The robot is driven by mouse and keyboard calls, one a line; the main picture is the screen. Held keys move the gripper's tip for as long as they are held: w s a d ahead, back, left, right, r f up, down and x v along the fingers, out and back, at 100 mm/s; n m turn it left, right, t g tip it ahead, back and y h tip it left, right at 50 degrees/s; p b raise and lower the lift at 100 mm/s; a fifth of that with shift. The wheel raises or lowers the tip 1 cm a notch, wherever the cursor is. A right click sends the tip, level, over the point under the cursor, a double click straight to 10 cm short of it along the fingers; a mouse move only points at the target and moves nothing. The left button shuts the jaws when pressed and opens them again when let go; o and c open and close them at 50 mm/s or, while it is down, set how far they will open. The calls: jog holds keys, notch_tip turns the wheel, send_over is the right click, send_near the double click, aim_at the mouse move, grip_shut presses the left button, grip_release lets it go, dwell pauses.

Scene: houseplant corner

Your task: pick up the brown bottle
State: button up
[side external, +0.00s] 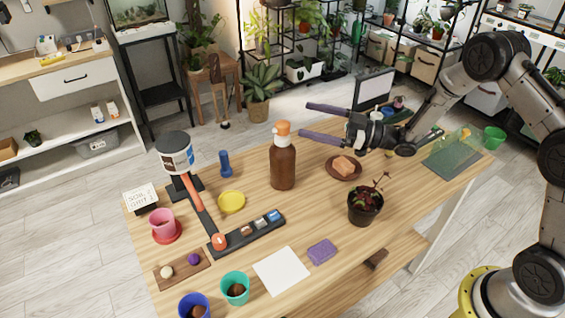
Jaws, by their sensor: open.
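The brown bottle (283,167) stands upright on the wooden table, with a white collar and an orange top. My gripper (304,120) is to the right of the bottle's top, with its two long purple fingers pointing left. The fingers are spread apart with nothing between them. The lower fingertip appears close to the bottle's neck in the picture; I cannot tell the true gap in depth. The bottle is in full view.
A brown saucer (357,174) with an orange-brown block and a potted plant (365,207) stand right of the bottle. A yellow dish (231,193), a blue upright object (225,164) and a dark tray (215,247) are to its left. White paper (281,271) lies in front.

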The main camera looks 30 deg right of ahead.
aim_at(272, 152)
notch_tip(272, 152, down, 12)
jog(key=s+d+m+h, duration=0.1)
jog(key=s+d+m, duration=0.1)
jog(key=m, duration=0.1)
jog(key=shift+g, duration=0.3)
jog(key=x, duration=0.8)
jog(key=shift+w+a+f, duration=0.1)
jog(key=shift+w+f, duration=0.15)
jog(key=shift+x, duration=2.6)
jog(key=shift+s, duration=0.1)
jog(key=c, duration=1.4)
jog(key=shift+c, duration=0.5)
jog(key=shift+r, duration=0.1)
